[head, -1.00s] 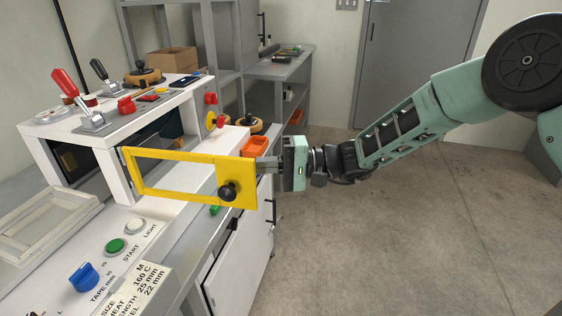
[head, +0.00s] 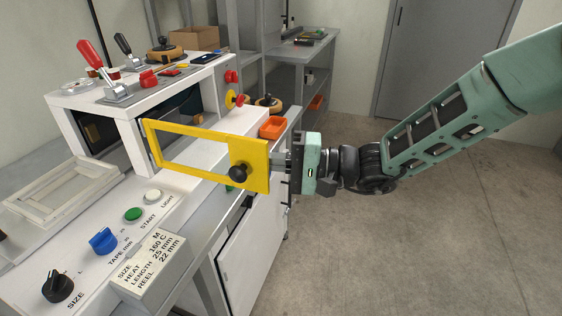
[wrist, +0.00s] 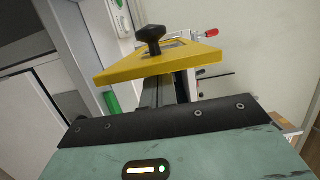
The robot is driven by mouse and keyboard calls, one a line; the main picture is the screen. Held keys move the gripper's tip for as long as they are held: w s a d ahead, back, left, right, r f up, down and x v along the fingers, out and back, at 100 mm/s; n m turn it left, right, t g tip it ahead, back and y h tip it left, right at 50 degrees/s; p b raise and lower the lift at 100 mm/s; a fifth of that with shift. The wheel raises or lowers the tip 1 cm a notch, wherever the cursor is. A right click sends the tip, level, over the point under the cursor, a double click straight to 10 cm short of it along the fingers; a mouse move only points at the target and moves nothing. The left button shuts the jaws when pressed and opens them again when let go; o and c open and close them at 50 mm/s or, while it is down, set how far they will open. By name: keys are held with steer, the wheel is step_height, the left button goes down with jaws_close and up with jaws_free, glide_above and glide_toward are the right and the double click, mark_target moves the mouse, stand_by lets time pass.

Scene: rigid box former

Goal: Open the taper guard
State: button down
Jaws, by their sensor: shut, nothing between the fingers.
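The taper guard is a yellow frame (head: 207,130) with a window and a black knob (head: 239,173). In the head view it stands out from the white machine's side opening, its left end at the machine and its free right end out over the aisle. My gripper (head: 277,163) is shut and empty, its fingers at the guard's right edge and partly hidden behind it. In the wrist view the guard (wrist: 120,73) and knob (wrist: 151,38) lie just beyond the fingers (wrist: 165,90). I cannot tell whether the fingers touch the guard.
The white machine (head: 62,120) carries levers on top. A control panel with a blue knob (head: 103,240) and a green button (head: 133,214) is in front. An orange tray (head: 273,127) sits behind the guard. The floor (head: 400,250) to the right is clear.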

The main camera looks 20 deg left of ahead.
mark_target(254, 175)
steer(key=s, duration=0.1)
steer(key=s+b, duration=0.1)
steer(key=s, duration=0.1)
steer(key=shift+f+t+b, duration=0.3)
steer(key=shift+s+r, duration=0.2)
steer(key=shift+s, duration=0.4)
